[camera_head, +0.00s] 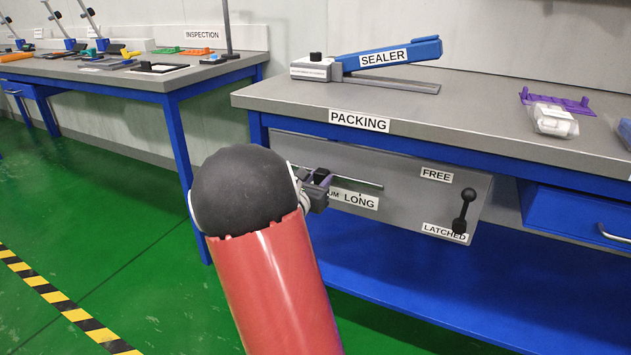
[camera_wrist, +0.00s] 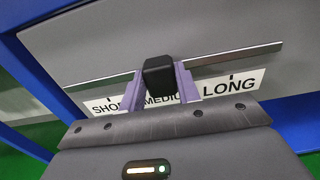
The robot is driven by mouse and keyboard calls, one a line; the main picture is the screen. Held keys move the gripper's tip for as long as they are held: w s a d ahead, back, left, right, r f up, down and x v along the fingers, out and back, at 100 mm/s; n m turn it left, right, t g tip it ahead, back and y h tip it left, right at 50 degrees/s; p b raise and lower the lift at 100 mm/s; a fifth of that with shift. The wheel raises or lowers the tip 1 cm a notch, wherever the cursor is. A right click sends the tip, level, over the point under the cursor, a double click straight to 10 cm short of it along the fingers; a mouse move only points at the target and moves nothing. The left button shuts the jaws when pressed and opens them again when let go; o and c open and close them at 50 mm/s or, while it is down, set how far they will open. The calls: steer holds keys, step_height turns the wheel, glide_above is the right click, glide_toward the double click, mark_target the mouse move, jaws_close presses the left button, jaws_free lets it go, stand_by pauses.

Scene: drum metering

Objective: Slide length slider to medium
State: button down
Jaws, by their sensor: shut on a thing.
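The length slider's black knob (camera_wrist: 159,73) sits on a metal rail (camera_wrist: 220,56) in a grey panel. My gripper (camera_wrist: 160,83) has its two purple fingers closed on either side of the knob. The knob stands above the MEDIUM label (camera_wrist: 163,98), which the fingers partly cover. The SHORT label (camera_wrist: 103,106) is to the left, partly hidden, and the LONG label (camera_wrist: 230,86) is to the right. In the head view my gripper (camera_head: 320,186) is at the rail, and my arm hides the left part of the panel.
The panel (camera_head: 400,190) hangs under the packing bench (camera_head: 450,105). A black lever (camera_head: 464,210) stands to the right, between the FREE and LATCHED labels. A blue drawer (camera_head: 575,212) is further right. A blue sealer (camera_head: 395,55) is on the bench top. Open floor lies to the left.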

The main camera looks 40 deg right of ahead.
steer(key=c, duration=1)
jaws_free()
steer(key=v, duration=0.7)
steer(key=shift+a, duration=0.35)
steer(key=shift+s, duration=0.15)
